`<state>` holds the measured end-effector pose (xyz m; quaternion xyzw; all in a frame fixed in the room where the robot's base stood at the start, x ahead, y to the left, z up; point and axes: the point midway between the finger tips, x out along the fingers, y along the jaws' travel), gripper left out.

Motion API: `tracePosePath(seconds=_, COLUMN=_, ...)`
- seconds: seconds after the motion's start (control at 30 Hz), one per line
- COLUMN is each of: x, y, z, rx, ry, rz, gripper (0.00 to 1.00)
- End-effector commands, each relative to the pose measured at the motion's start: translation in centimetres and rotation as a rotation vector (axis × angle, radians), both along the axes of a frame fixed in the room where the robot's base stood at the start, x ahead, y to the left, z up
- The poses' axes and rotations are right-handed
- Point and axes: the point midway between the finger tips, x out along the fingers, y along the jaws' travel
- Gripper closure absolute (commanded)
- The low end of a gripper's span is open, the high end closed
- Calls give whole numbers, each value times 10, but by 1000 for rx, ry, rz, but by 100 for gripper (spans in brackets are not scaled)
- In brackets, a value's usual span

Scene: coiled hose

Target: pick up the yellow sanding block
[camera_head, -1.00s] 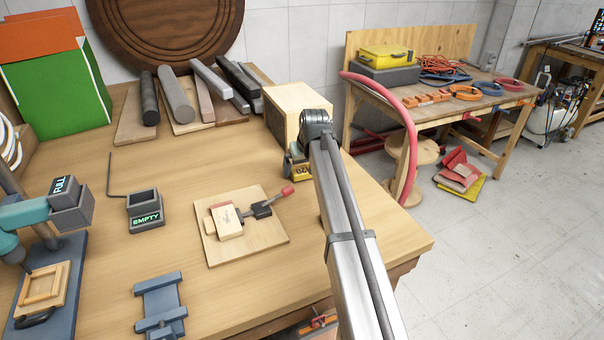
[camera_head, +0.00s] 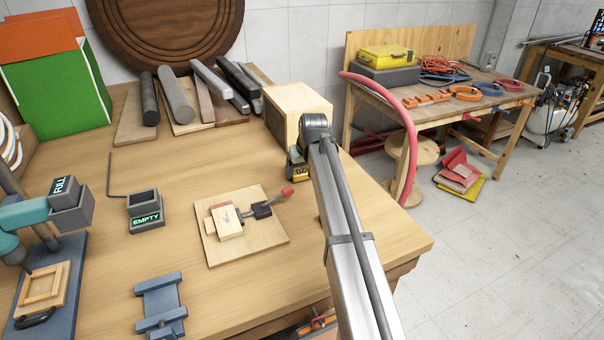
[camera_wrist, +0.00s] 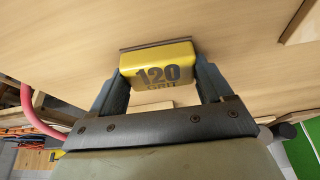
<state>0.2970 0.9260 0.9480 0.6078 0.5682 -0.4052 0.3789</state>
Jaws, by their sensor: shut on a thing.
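I cannot tell whether the block touches the bench top.
The wooden box (camera_head: 290,103) stands close behind my gripper. A wooden board with a toggle clamp (camera_head: 230,222) lies to the left, with the "EMPTY" bin (camera_head: 144,210) beyond it. The bench (camera_head: 385,240) is clear to the right. A red hose (camera_head: 407,125) hangs from another table.

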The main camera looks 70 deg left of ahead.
Motion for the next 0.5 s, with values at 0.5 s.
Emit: tracePosePath(seconds=0.5, x=0, y=1, z=46, rx=0, ry=0, rz=0, gripper=53)
